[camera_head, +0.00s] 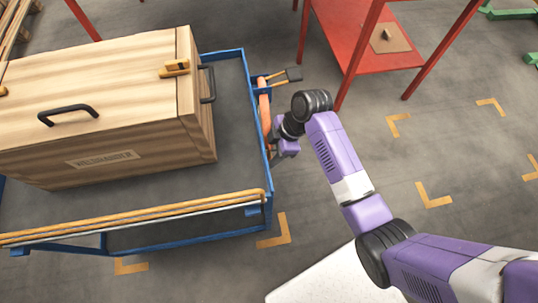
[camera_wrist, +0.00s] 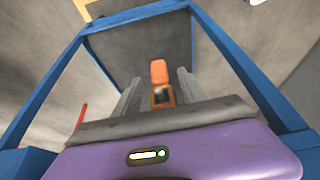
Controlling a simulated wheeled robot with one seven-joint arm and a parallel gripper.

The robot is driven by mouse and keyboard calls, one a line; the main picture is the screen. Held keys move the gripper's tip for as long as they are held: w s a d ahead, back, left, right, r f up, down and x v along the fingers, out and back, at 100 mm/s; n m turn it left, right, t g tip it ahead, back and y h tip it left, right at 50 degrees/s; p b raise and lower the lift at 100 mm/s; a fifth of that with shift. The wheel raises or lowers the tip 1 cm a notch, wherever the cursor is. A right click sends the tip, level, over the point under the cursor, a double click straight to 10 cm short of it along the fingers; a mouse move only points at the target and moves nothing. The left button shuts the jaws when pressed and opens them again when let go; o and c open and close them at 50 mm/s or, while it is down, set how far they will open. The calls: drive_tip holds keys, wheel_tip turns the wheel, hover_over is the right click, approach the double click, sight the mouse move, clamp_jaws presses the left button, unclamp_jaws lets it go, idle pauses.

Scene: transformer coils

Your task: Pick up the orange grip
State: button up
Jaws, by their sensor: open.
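The orange grip (camera_head: 265,112) shows in the head view as a long orange piece at the right end of the blue cart. In the wrist view, an orange piece (camera_wrist: 159,72) with a dark-faced orange block below it lies between my gripper's two grey fingers. My gripper (camera_wrist: 160,92) is open, with one finger on each side of that piece. Whether the fingers touch it I cannot tell. In the head view, my gripper (camera_head: 274,153) is beside the cart's right end, and my wrist partly hides the fingers and the grip's lower part.
The blue cart (camera_head: 267,215) carries a large wooden crate (camera_head: 100,115) with black handles and a yellow latch. A red table (camera_head: 350,35) stands behind. Grey floor (camera_head: 350,110) is clear to the right.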

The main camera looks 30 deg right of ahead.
drive_tip(key=shift+a+f, duration=0.25)
drive_tip(key=shift+f, duration=0.45)
clamp_jaws()
drive_tip(key=shift+r, duration=0.15)
drive_tip(key=shift+r, duration=0.15)
drive_tip(key=s+d, duration=0.3)
drive_tip(key=d, duration=0.5)
drive_tip(key=s+d+b, duration=0.1)
drive_tip(key=s+d, duration=0.1)
drive_tip(key=d, duration=0.7)
drive_tip(key=shift+s, duration=0.4)
